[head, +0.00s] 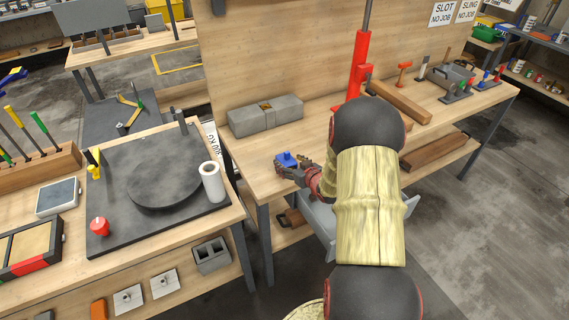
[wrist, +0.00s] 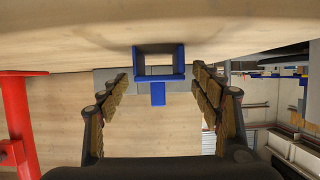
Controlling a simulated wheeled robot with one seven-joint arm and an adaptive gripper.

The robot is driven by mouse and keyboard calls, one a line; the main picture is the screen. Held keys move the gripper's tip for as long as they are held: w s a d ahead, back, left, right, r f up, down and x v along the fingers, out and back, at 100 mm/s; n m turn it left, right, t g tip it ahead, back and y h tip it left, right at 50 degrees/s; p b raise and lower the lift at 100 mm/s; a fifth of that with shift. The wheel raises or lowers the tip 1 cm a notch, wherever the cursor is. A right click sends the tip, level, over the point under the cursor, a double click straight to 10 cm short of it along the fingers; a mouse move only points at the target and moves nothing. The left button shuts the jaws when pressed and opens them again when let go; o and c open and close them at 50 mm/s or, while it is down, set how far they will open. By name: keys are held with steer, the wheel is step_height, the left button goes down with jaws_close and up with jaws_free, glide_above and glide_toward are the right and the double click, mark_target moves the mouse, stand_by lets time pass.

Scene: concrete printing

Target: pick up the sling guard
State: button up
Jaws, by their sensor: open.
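The sling guard appears to be the small blue piece (head: 287,159) on the wooden workbench, just beyond the tips of my gripper (head: 296,172). In the wrist view it is a blue square frame (wrist: 160,78) with a short tab, set against the bench top. My gripper (wrist: 161,88) is open, with one padded finger to each side of the blue piece and a gap on both sides. Whether the fingertips reach level with it is hard to tell. My arm hides part of the bench in the head view.
A grey concrete block (head: 265,115) lies behind the blue piece, against the wooden back panel (head: 280,50). A red upright tool (head: 358,65) stands to the right, with timber (head: 402,103) beside it. A turntable bench (head: 150,180) stands on the left.

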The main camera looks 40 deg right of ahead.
mark_target(288, 162)
steer(key=shift+b+x, duration=0.3)
steer(key=shift+x, duration=1.25)
steer(key=shift+c, duration=1.1)
steer(key=c, duration=1)
